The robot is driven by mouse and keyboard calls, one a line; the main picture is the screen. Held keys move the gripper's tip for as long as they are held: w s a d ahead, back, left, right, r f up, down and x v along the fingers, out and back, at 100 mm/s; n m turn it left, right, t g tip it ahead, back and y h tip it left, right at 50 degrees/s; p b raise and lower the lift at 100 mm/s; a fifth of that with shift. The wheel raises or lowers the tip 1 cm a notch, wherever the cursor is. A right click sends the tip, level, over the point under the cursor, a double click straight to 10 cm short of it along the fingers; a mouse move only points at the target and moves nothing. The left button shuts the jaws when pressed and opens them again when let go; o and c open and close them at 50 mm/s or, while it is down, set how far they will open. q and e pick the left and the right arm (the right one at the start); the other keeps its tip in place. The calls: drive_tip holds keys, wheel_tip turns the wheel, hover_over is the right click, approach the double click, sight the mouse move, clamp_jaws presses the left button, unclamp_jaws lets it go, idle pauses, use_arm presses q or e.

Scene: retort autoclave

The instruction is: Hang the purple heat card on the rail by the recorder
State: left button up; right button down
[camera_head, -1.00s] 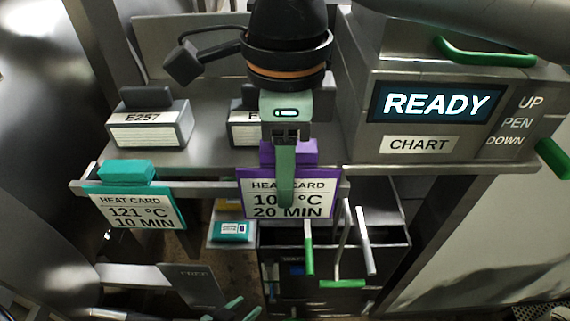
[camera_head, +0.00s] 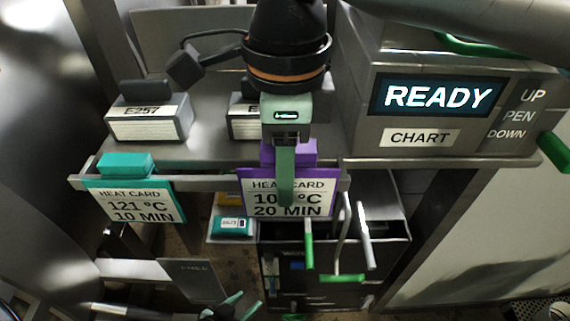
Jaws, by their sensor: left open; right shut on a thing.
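The purple heat card (camera_head: 262,205), reading 20 MIN with its temperature partly hidden, hangs upright at the right part of the metal rail (camera_head: 212,184). My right gripper (camera_head: 286,190) comes down from above and is shut on its purple top block, with a green finger in front of the card. The recorder (camera_head: 440,110), with a READY screen and a CHART label, stands to the right above the rail. My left gripper (camera_head: 232,308) is low at the bottom edge, open and apart from the card. Whether the card's hook bears on the rail is hidden.
A teal heat card (camera_head: 136,207), 121 °C 10 MIN, hangs at the rail's left end. A block labelled E257 (camera_head: 148,124) and a second block stand on the shelf. A dark bin (camera_head: 330,245) with green-handled tools is below.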

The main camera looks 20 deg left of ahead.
drive_tip(key=shift+f+b, duration=0.35)
drive_tip(key=shift+f, duration=0.75)
drive_tip(key=shift+c, duration=2.1)
unclamp_jaws()
wheel_tip(320, 180, up, 13)
drive_tip(key=shift+f+p, duration=0.2)
drive_tip(key=shift+p, duration=0.3)
